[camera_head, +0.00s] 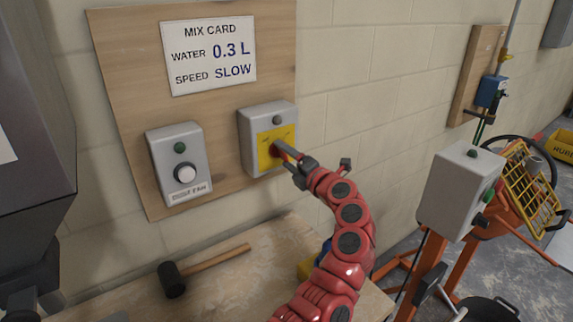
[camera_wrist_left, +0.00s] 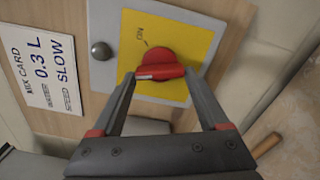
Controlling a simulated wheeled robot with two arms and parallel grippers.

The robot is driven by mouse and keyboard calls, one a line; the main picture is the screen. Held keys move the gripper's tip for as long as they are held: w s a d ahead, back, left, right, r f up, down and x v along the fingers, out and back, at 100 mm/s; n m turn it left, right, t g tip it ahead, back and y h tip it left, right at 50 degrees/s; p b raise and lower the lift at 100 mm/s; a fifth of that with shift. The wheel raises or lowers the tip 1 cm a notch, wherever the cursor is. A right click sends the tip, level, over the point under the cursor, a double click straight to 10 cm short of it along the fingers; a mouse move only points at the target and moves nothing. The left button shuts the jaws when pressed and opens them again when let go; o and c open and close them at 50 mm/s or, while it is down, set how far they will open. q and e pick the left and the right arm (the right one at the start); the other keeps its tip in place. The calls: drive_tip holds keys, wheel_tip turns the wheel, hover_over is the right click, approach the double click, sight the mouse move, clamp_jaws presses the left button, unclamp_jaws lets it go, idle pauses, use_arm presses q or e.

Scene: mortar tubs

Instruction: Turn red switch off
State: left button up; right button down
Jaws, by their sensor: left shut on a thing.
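The red switch (camera_head: 281,147) is a rotary knob on a yellow plate (camera_head: 265,158) on a grey wall box (camera_head: 253,120). In the left wrist view the red switch (camera_wrist_left: 160,62) has a round base and a raised bar. Small lettering, seemingly an upside-down ON, is on the yellow plate (camera_wrist_left: 205,45) near it. My left gripper (camera_head: 286,151) reaches the box from the front right. In the wrist view its fingers (camera_wrist_left: 160,76) are shut on the bar, one at each end. The box's round lamp (camera_head: 276,119) looks dark.
A second grey box (camera_head: 180,163) with a white knob is left of the switch box, under the mix card (camera_head: 209,54). A mallet (camera_head: 205,270) lies on the wooden bench (camera_head: 230,295) below. A grey control box (camera_head: 459,190) on an orange machine stands at right.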

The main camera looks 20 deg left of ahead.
use_arm(q)
drive_tip(key=n+b, duration=0.2)
drive_tip(key=n, duration=0.1)
drive_tip(key=shift+f, duration=0.35)
drive_tip(key=shift+d+n+b, duration=0.1)
drive_tip(key=shift+n+b, duration=0.4)
drive_tip(key=shift+n, duration=0.5)
drive_tip(key=o, duration=1.2)
drive_tip(key=shift+r, duration=0.1)
drive_tip(key=shift+o, duration=0.2)
drive_tip(key=b+v, duration=0.2)
drive_tip(key=v, duration=1.5)
drive_tip(key=shift+d+b, duration=0.2)
drive_tip(key=shift+b, duration=0.2)
drive_tip(key=shift+s, duration=0.2)
